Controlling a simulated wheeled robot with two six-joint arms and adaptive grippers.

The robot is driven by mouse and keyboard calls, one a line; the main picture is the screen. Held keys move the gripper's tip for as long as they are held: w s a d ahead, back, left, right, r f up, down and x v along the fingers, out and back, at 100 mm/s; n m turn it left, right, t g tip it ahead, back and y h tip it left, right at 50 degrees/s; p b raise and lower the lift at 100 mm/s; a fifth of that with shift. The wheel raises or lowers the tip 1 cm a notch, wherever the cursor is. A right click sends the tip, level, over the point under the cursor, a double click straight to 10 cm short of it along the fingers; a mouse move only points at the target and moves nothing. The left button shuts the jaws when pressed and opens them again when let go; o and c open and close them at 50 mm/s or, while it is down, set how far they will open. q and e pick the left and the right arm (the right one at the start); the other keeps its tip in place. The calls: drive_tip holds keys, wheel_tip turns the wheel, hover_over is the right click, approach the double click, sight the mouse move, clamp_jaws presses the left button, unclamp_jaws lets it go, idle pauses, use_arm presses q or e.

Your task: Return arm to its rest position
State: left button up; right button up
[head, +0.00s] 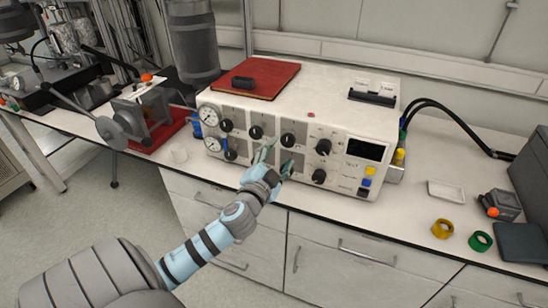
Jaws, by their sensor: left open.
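My left arm, light blue with grey joints, reaches in from the lower left. Its left gripper (276,161) is open and empty, with its fingers in front of the lower middle of the white control box (340,100). One finger overlaps the panel near a black knob (288,140); I cannot tell if it touches. The box carries two round gauges, several black knobs and a dark display (365,150). My right gripper is not in view.
Yellow (442,229) and green (481,241) rings and a white tray (446,192) lie on the bench to the right. A metal device in a red tray (168,132) stands left. Drawers (340,257) are below; the floor at left is clear.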

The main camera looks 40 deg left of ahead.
use_arm(q)
drive_tip(key=v, duration=0.4)
drive_tip(key=shift+s+d, duration=0.15)
drive_tip(key=shift+s, duration=0.15)
